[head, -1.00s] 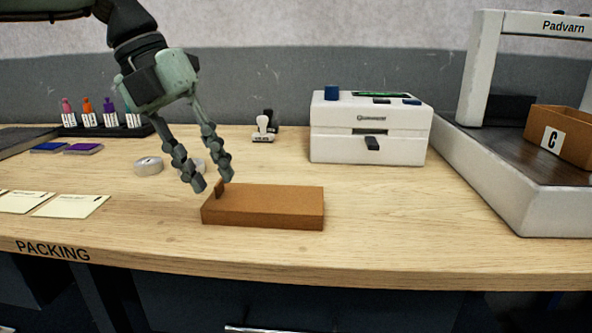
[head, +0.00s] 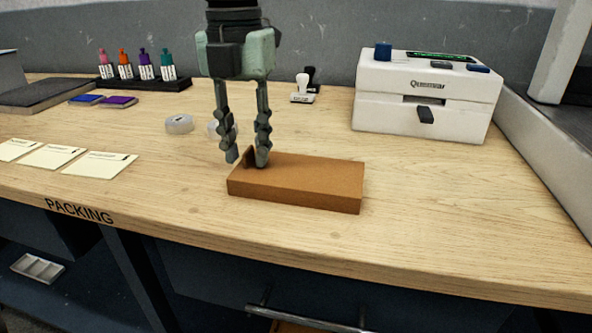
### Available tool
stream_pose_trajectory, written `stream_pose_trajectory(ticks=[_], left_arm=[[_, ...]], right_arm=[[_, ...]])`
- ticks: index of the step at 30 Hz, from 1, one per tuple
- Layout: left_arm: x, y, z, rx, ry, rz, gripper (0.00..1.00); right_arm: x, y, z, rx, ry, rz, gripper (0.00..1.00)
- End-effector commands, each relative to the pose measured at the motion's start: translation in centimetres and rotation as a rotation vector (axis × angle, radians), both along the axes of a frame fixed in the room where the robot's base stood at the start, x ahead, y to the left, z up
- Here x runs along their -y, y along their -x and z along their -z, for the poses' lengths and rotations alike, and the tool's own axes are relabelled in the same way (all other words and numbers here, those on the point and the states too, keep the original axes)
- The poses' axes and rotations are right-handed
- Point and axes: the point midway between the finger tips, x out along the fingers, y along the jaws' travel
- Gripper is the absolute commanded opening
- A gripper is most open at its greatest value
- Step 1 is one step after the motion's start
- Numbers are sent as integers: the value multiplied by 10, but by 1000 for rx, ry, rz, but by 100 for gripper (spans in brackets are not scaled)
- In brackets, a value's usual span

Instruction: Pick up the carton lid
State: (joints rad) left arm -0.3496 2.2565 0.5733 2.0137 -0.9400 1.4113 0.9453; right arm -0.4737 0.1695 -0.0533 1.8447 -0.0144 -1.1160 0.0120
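The carton lid (head: 300,184) is a flat brown cardboard piece lying on the packing bench, just right of the middle of its near part. A small upright tab (head: 249,157) stands at its back left corner. My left gripper (head: 247,162) points straight down at that left end, its fingers apart. In the picture the tab shows between the fingertips. One finger is left of the lid and the other overlaps its top. I cannot tell whether either finger touches it. My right gripper is not in view.
A white machine (head: 428,97) stands behind right on the bench (head: 420,200). The bench right of the lid is clear.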

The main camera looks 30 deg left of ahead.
Motion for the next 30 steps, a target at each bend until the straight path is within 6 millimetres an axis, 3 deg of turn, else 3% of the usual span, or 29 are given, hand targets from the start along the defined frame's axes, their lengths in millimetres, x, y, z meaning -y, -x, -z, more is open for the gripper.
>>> stream_pose_trajectory(ticks=[7, 14, 30], left_arm=[[0, 0, 1, 0, 1, -1, 28], [0, 0, 1, 0, 1, 0, 0], [0, 0, -5, 2, 0, 0, 0]], right_arm=[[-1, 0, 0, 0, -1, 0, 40], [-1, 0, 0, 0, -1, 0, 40], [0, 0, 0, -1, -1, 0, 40]])
